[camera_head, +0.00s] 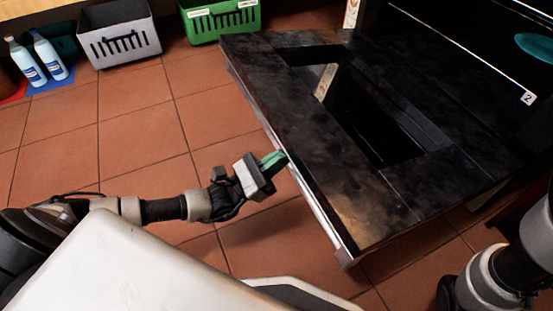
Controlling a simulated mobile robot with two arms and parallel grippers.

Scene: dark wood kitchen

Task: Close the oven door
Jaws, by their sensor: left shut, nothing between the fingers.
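The oven door (297,110) hangs open and lies about flat, a dark smudged panel with a rectangular window (385,125) in its middle. A pale metal edge runs along its outer side. My left gripper (275,160) is shut and empty, with its green fingertips at this outer edge, near the middle of its length. I cannot tell whether the fingertips touch the door. My right arm (495,270) shows at the lower right, and its gripper is out of the frame or hidden.
A grey basket (120,42) and a green basket (220,20) stand on the tiled floor at the back. Two white-blue bottles (40,62) stand at the upper left. The tiled floor (135,130) left of the door is clear.

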